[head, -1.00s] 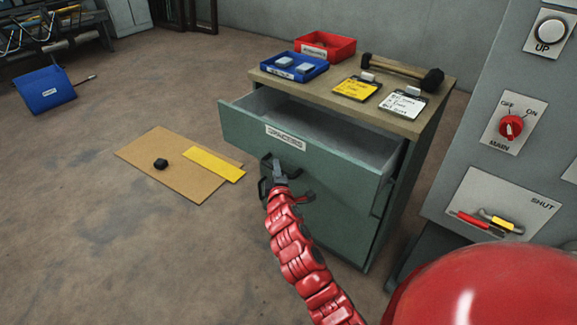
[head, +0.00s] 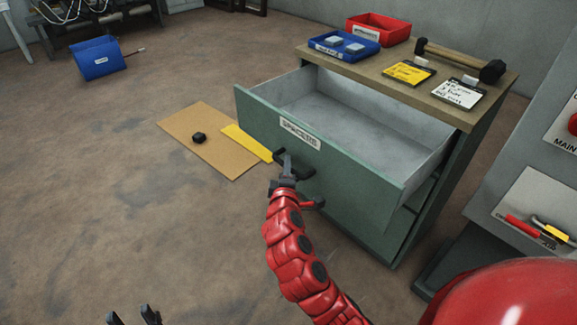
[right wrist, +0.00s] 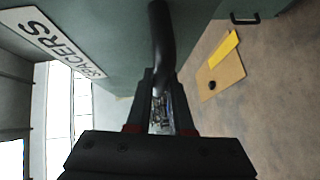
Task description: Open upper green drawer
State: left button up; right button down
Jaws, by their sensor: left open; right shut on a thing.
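The upper green drawer (head: 345,170), labelled SPACERS, stands pulled well out of the cabinet, and its grey inside (head: 350,115) looks empty. Its dark handle (head: 297,165) is on the front face and also shows in the right wrist view (right wrist: 160,40). My right gripper (head: 287,172) is shut on this handle; its fingers close around the bar in the right wrist view (right wrist: 160,95). My left gripper (head: 134,317) is open and empty at the bottom edge, with only its fingertips showing.
On the cabinet top (head: 395,85) are a red bin (head: 378,28), a blue bin (head: 344,45), two labelled cards and a hammer (head: 455,60). Cardboard (head: 205,140) lies on the floor to the left. A grey control panel (head: 530,200) stands close on the right.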

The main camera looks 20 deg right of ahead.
jog(key=c, duration=0.8)
grip_release()
jog(key=shift+w, duration=0.1)
jog(key=p+v, duration=0.6)
jog(key=v, duration=1.1)
jog(key=shift+s+p, duration=0.25)
jog(key=shift+p, duration=0.1)
